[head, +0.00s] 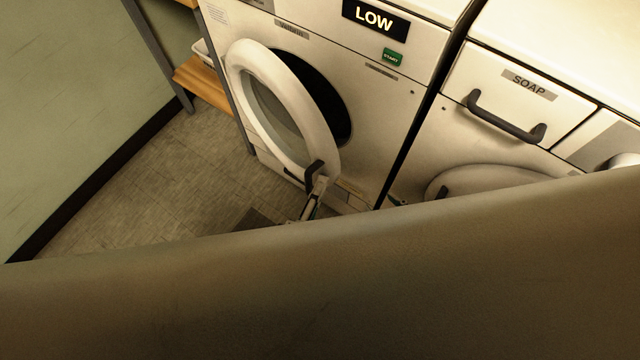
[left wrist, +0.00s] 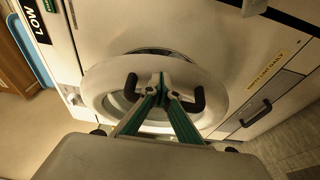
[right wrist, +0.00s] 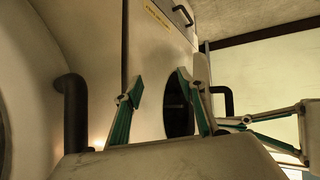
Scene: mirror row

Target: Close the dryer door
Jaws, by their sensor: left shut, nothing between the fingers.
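The dryer is the pale machine with the LOW display (head: 375,18). Its round white door (head: 238,75) stands open at an angle, with the dark drum opening (head: 335,112) showing behind it. The door's dark handle (head: 316,168) is at its lower right edge. My left gripper (head: 318,186) is at that handle. In the left wrist view its fingertips (left wrist: 161,80) are together, in front of the door (left wrist: 100,88) between the visible ends of the handle (left wrist: 131,87); contact is unclear. In the right wrist view my right gripper (right wrist: 160,84) is open and empty, apart from the dryer door (right wrist: 201,72).
A second machine with a SOAP drawer (head: 520,85) stands right of the dryer; its round door (head: 470,180) is partly hidden. A dark handle (right wrist: 74,112) is close left of my right gripper. My own arm covers the lower head view. Floor (head: 160,165) left is clear.

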